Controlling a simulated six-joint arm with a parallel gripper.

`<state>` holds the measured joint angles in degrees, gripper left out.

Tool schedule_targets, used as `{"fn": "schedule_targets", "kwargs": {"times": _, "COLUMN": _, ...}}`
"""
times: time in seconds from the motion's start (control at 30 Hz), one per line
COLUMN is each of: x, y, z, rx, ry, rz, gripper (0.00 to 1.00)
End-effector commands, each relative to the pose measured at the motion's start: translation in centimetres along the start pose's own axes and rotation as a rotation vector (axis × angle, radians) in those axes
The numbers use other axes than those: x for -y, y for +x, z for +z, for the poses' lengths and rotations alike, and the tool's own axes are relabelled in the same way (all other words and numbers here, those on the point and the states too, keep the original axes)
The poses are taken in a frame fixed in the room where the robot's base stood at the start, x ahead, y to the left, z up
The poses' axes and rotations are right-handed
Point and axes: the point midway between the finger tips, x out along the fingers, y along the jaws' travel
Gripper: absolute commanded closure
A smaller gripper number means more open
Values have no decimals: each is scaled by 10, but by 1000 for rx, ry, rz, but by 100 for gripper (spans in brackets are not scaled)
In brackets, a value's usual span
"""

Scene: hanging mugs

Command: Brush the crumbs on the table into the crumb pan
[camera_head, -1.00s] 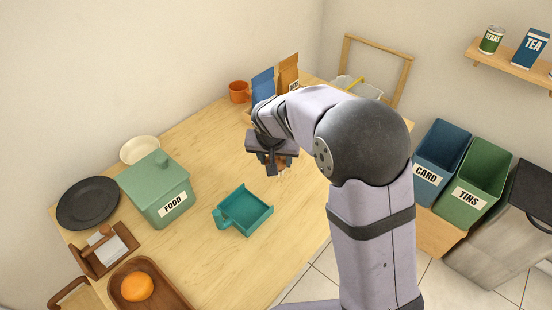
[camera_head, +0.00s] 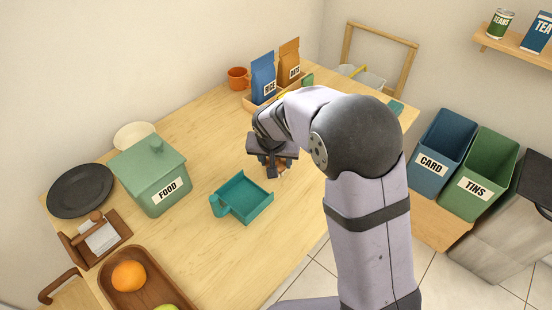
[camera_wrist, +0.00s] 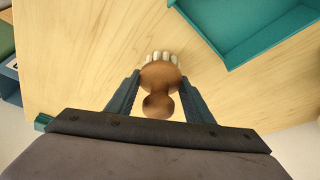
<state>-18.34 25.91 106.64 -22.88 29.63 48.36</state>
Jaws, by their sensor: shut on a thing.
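My gripper (camera_head: 270,172) is shut on a small brush (camera_wrist: 160,78) with a round wooden body, a knob and pale bristles. In the wrist view the brush sits between the two fingers (camera_wrist: 158,95), bristles pointing away toward the table. In the head view only a little brown shows by the fingertips. The teal crumb pan (camera_head: 243,197) lies on the table just in front of the gripper, apart from it. Part of the pan (camera_wrist: 245,50) also fills the top right of the wrist view. I cannot make out any crumbs clearly in either view.
A green FOOD box (camera_head: 150,180) stands left of the pan. A dark plate (camera_head: 80,190), a napkin holder (camera_head: 95,240) and a fruit tray (camera_head: 150,285) are farther left and front. Bags (camera_head: 263,78) and an orange mug (camera_head: 237,78) stand behind. Table around the pan is bare.

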Motion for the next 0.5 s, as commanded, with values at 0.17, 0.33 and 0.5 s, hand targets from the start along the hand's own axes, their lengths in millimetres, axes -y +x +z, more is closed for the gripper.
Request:
{"fn": "schedule_targets", "kwargs": {"times": 0.17, "x": -8, "y": 13, "z": -6, "rx": 3, "ry": 1, "rz": 4, "gripper": 77}}
{"fn": "schedule_targets", "kwargs": {"times": 0.33, "x": -16, "y": 19, "z": -17, "rx": 2, "ry": 2, "rz": 3, "gripper": 77}}
{"fn": "schedule_targets", "kwargs": {"times": 0.5, "x": -25, "y": 24, "z": -29, "rx": 3, "ry": 2, "rz": 4, "gripper": 77}}
